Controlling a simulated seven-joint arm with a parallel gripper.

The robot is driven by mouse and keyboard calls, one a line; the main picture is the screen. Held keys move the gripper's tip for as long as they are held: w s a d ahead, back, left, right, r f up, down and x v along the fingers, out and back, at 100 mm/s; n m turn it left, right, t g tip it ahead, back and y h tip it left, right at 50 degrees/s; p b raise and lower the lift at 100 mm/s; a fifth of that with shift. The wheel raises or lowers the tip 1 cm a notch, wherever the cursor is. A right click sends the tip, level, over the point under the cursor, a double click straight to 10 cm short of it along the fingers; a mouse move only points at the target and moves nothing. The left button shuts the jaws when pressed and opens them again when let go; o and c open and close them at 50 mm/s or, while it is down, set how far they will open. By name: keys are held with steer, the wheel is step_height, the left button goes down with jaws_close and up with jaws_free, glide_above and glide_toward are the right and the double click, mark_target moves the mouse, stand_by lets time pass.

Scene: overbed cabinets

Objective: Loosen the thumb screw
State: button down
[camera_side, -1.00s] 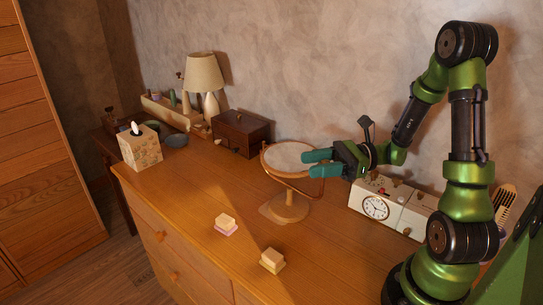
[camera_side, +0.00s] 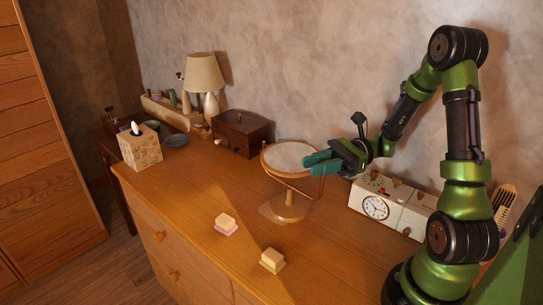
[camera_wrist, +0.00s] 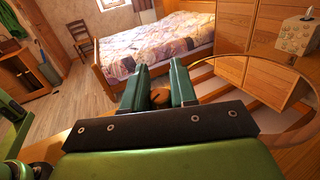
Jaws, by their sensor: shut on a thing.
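The round tilting mirror (camera_side: 288,156) stands on its wooden pedestal (camera_side: 285,209) near the middle of the dresser. In the wrist view, part of the mirror's rim (camera_wrist: 310,128) shows at the right. My gripper (camera_side: 309,165) has its green fingers at the mirror's right side. In the wrist view, a small brown wooden knob, the thumb screw (camera_wrist: 160,97), sits between the fingers of my gripper (camera_wrist: 158,68), which are shut on it. In the side view the fingers hide the screw. How far it is turned cannot be told.
A white clock box (camera_side: 376,207) stands close below my wrist. Two small block stacks (camera_side: 226,224) (camera_side: 271,261) lie on the dresser front. A tissue box (camera_side: 140,147), a dark wooden box (camera_side: 242,133) and a lamp (camera_side: 205,75) stand further left. The dresser's front middle is mostly clear.

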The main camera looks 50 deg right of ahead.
steer(key=c, duration=1)
jaws_free()
steer(key=shift+d, duration=0.1)
steer(key=shift+s+d, duration=0.15)
steer(key=shift+d, duration=0.2)
steer(key=shift+s+d+r, duration=0.15)
steer(key=shift+d+r, duration=0.15)
steer(key=shift+r, duration=0.9)
steer(key=shift+s+d+r, duration=0.15)
steer(key=shift+d+r, duration=0.2)
steer(key=shift+r, duration=0.8)
steer(key=shift+s+d+r, duration=0.15)
steer(key=shift+d+r, duration=0.15)
steer(key=shift+r, duration=0.9)
